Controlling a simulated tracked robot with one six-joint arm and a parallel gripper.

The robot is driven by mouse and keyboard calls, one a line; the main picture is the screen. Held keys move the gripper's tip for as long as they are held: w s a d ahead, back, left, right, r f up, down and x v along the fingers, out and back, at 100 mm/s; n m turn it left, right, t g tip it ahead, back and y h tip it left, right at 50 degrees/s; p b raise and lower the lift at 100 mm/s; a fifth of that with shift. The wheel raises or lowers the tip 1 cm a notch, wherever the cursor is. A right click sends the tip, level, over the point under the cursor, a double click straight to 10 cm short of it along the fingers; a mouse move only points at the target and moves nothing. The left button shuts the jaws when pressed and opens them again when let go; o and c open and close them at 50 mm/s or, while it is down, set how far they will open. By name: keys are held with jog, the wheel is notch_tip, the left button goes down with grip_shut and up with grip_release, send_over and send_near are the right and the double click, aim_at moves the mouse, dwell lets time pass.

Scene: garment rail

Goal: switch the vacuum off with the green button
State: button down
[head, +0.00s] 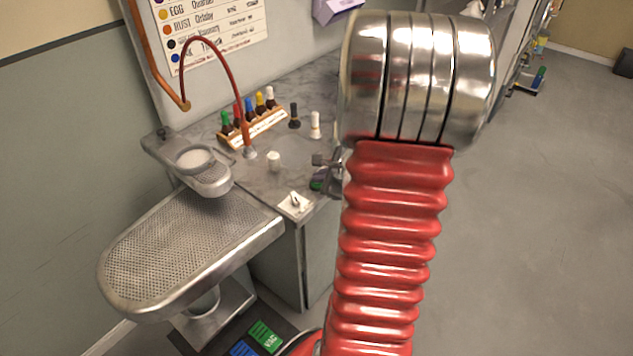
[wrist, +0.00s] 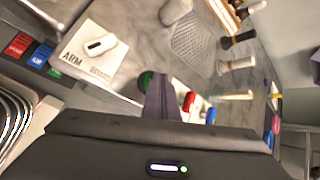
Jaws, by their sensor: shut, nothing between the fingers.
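A green pad marked VAC (head: 265,336) lies low by the floor beside a blue pad (head: 241,348), below the perforated board. In the wrist view, red, blue (wrist: 40,57) and green (wrist: 55,73) pads show at the left edge. A round green piece (wrist: 146,80) sits on the marble top right by my fingertips; I cannot tell whether they touch. It also shows in the head view (head: 317,181). My gripper (wrist: 159,78) is shut and empty, pointing at the worktop. In the head view my arm hides most of it.
A white plate with a small switch (head: 295,204), marked ARM BOARD, lies near the top's front edge. A bottle rack (head: 253,127), loose bottles and a red hose (head: 238,88) stand behind. The perforated board (head: 190,245) juts out at left. Open floor lies right.

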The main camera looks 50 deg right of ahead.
aim_at(319, 185)
jog(key=shift+r, duration=3.05)
jog(key=a+n, duration=0.2)
jog(key=s+a+f+n+y, duration=0.1)
jog(key=a+n, duration=0.1)
jog(key=s+a+n+g+y, duration=0.1)
jog(key=a, duration=0.1)
jog(key=shift+f+n, duration=0.25)
jog(key=shift+n, duration=0.15)
jog(key=s+a+r+n, duration=0.3)
jog(key=a+r+n, duration=0.1)
jog(key=a+n, duration=0.4)
jog(key=s+a+r+n+g, duration=0.1)
jog(key=s+a+r+n, duration=0.3)
jog(key=a+n, duration=0.4)
jog(key=s+a+r+n+g, duration=0.1)
jog(key=s+a+r+n, duration=0.2)
jog(key=a, duration=1.1)
notch_tip(319, 185, up, 2)
jog(key=n, duration=0.5)
jog(key=shift+s+a, duration=0.15)
jog(key=shift+s, duration=0.05)
